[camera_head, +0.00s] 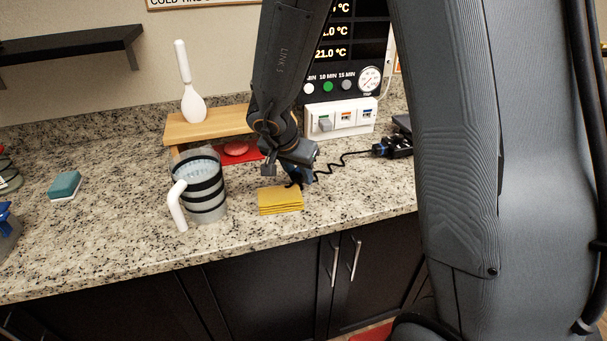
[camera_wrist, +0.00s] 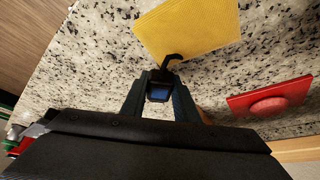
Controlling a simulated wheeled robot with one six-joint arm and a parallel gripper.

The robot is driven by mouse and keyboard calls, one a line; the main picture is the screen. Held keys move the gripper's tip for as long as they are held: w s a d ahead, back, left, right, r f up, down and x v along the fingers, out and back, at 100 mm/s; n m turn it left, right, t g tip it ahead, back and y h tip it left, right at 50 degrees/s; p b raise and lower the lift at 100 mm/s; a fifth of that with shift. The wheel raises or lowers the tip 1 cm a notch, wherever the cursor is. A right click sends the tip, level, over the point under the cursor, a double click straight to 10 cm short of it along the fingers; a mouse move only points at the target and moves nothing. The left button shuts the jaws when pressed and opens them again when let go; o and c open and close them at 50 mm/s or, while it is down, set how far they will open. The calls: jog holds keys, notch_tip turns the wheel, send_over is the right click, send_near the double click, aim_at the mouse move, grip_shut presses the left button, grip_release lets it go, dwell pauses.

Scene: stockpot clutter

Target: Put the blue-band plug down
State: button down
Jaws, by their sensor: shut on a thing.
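My gripper (camera_head: 297,182) is low over the speckled counter, just behind a folded yellow cloth (camera_head: 280,201). In the wrist view my gripper (camera_wrist: 160,92) is shut on the blue-band plug (camera_wrist: 159,93), a small dark block with a blue face between the fingers. A short black cord stub reaches from it toward the yellow cloth (camera_wrist: 190,28). In the head view the plug is mostly hidden by the gripper. A coiled black cord runs right from there to a black block (camera_head: 397,146) with blue. I cannot tell whether the plug touches the counter.
A banded clear jug (camera_head: 206,190) stands left of the cloth. A wooden stand (camera_head: 205,126) bears a white brush (camera_head: 190,95). A red pad (camera_wrist: 270,97) with a round knob lies behind the gripper. A white socket panel (camera_head: 340,119) is at the back. Counter left of the jug is partly clear.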

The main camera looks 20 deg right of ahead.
jog(key=shift+f, duration=0.1)
jog(key=c, duration=1.4)
grip_release()
